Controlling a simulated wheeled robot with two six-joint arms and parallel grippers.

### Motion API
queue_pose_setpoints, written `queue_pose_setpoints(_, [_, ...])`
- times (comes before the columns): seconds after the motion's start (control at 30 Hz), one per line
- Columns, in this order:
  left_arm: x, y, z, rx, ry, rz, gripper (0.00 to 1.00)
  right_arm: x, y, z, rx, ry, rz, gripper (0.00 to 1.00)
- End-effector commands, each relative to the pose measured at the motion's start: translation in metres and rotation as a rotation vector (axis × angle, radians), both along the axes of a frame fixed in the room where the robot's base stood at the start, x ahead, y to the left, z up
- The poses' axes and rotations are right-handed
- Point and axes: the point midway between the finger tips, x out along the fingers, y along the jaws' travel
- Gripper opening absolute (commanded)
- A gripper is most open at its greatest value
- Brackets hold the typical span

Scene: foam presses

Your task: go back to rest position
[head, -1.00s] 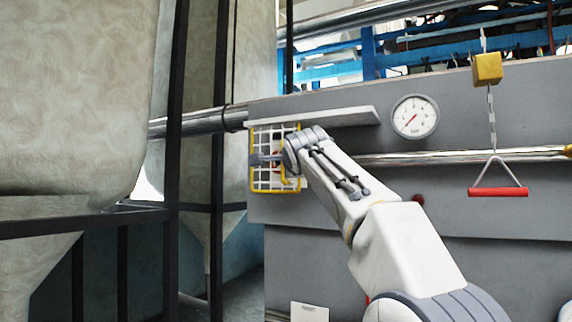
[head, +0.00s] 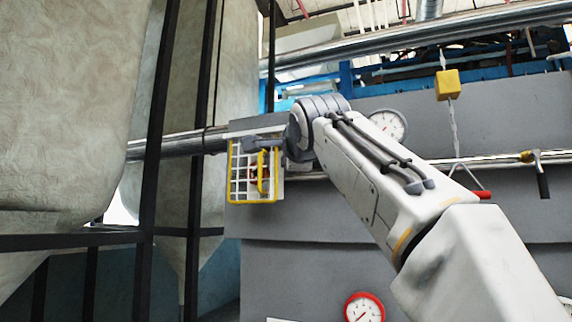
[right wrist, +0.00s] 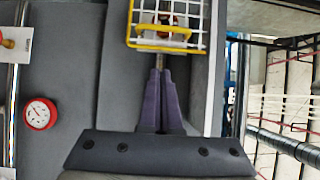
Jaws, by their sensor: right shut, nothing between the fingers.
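My right arm crosses the head view from the lower right. Its gripper (head: 264,146) is shut and empty in front of the upper part of a white grid cage with a yellow frame (head: 237,180). In the right wrist view the shut fingers (right wrist: 160,75) point at the cage (right wrist: 185,12), just short of its yellow handle bar. I cannot tell whether they touch it. A reddish thing shows behind the grid, partly hidden. My left gripper is in neither view.
A grey press panel (head: 330,222) fills the right side, with a white gauge (head: 388,125), a red-rimmed gauge (head: 364,308) and a yellow block (head: 447,84) above a red pull handle (head: 483,194). Black posts (head: 158,130) and large pale foam sacks (head: 70,110) stand left.

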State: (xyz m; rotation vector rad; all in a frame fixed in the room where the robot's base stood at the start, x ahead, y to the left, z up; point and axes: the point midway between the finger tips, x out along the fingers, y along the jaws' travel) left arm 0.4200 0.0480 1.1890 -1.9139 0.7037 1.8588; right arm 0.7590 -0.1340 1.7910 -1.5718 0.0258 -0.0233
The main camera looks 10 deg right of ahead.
Motion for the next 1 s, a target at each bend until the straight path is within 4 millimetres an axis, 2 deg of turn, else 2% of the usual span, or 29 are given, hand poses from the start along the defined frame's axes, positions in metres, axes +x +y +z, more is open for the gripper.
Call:
queue_pose_setpoints(0.33, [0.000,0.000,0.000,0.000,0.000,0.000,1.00,0.001,0.000,-0.002,-0.004,0.004,0.000,0.00])
queue_pose_setpoints(0.47, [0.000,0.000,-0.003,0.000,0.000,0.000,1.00,0.006,0.014,-0.030,-0.074,0.068,0.035,0.00])
queue_pose_setpoints(0.57, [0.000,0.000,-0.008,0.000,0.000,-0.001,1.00,0.010,0.039,-0.081,-0.207,0.179,0.106,0.00])
queue_pose_setpoints(0.67, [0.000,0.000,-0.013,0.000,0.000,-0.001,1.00,0.006,0.069,-0.149,-0.387,0.311,0.216,0.00])
queue_pose_setpoints(0.73, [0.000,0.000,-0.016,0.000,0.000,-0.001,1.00,-0.004,0.088,-0.199,-0.515,0.396,0.307,0.00])
queue_pose_setpoints(0.87, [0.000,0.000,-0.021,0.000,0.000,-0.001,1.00,-0.035,0.116,-0.290,-0.745,0.529,0.494,0.00])
queue_pose_setpoints(1.0, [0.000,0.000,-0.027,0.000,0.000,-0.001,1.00,-0.084,0.135,-0.384,-0.975,0.641,0.720,0.00])
